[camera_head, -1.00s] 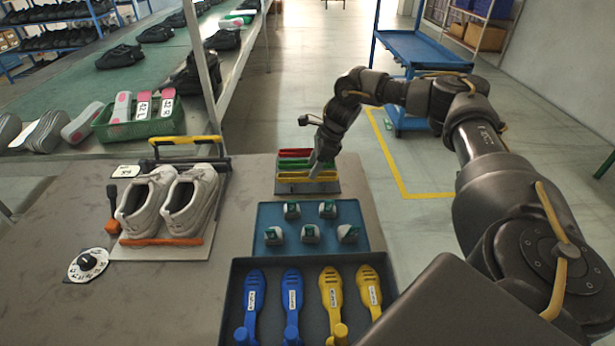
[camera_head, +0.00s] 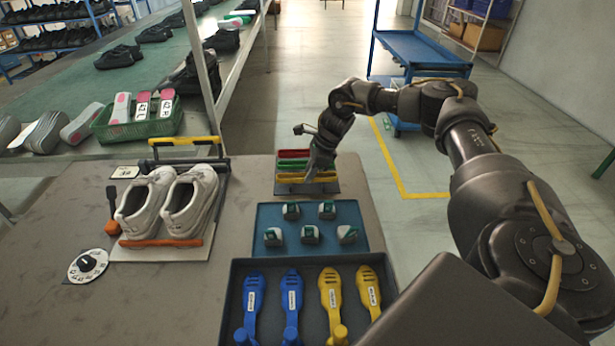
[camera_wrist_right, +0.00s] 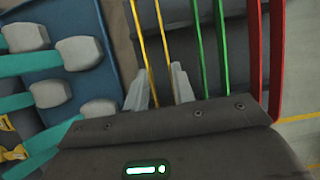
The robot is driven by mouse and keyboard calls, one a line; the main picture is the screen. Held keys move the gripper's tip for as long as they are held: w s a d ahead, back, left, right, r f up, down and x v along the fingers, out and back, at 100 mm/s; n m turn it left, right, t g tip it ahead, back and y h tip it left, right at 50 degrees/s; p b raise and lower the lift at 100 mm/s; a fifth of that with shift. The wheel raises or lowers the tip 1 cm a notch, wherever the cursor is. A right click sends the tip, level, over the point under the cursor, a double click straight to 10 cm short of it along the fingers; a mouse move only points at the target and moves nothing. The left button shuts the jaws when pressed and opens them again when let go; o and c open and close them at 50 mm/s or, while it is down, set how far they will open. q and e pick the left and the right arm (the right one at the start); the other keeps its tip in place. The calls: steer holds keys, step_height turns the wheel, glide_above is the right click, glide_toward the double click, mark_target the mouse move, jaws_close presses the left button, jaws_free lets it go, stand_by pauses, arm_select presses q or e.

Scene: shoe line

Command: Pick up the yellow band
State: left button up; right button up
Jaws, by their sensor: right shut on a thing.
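The yellow band (camera_head: 290,179) is the nearest of three bands on a small grey holder (camera_head: 325,188) at the back right of the table. My right gripper (camera_head: 314,176) points down at the right part of this band. In the right wrist view, the two pale fingers (camera_wrist_right: 160,88) stand on either side of the yellow band (camera_wrist_right: 147,40) and are shut on it. The band still lies along the holder beside the green band (camera_wrist_right: 222,50) and the red band (camera_wrist_right: 276,60). The fingertips are partly hidden in the head view. My left gripper is out of view.
A blue tray (camera_head: 263,215) with several grey-and-green pieces lies in front of the holder. A dark tray (camera_head: 310,275) with blue and yellow tools is nearer. White shoes (camera_head: 188,200) stand at left on a fixture. The table's right edge is close to the holder.

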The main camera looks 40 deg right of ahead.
steer(key=shift+r, duration=0.45)
step_height(320, 180, up, 2)
steer(key=shift+w+r+b, duration=0.1)
steer(key=shift+r+b, duration=0.05)
steer(key=shift+b, duration=0.2)
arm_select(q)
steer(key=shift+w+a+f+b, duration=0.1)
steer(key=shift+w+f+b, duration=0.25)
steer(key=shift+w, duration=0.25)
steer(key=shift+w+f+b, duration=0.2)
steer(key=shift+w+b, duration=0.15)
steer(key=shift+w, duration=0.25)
arm_select(e)
steer(key=s+a+r, duration=0.9)
steer(key=s+a, duration=0.1)
steer(key=shift+r, duration=0.4)
